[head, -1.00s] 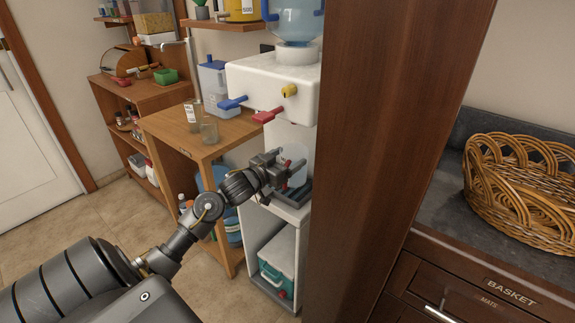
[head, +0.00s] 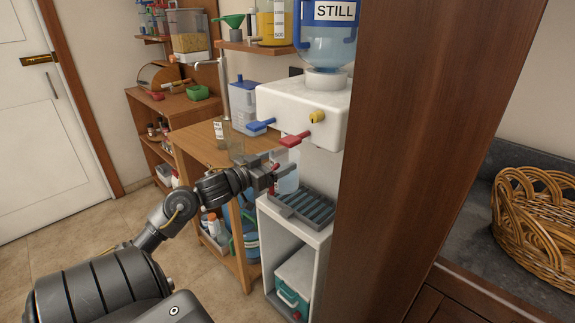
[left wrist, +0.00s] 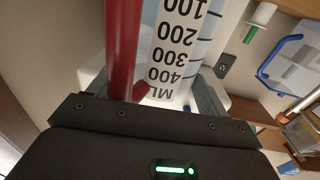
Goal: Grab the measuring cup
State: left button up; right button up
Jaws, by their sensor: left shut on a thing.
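The measuring cup (head: 289,180) is clear, with a red handle. In the head view it is at my left gripper (head: 273,176), in front of the water dispenser (head: 300,108) and beside its drip tray (head: 308,205); my gripper partly hides it. In the left wrist view the cup's white scale (left wrist: 178,50), with black numbers and "ML", and its red handle (left wrist: 123,45) fill the space ahead of my jaws. My left gripper is shut on the cup. My right gripper is not in view.
A wooden side table (head: 195,140) stands left of the dispenser, with clear containers on it. A tall brown panel (head: 410,150) stands close on the right. A wicker basket (head: 535,225) rests on the dark counter beyond it. The drip tray looks empty.

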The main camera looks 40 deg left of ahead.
pick_arm(q)
jog(key=shift+s+a+r, duration=0.3)
jog(key=shift+s+a, duration=0.05)
jog(key=shift+s, duration=0.2)
jog(key=shift+s+a+r, duration=0.25)
jog(key=shift+s+a, duration=0.05)
jog(key=shift+s, duration=0.25)
jog(key=shift+s+a+r, duration=0.25)
jog(key=shift+s, duration=0.15)
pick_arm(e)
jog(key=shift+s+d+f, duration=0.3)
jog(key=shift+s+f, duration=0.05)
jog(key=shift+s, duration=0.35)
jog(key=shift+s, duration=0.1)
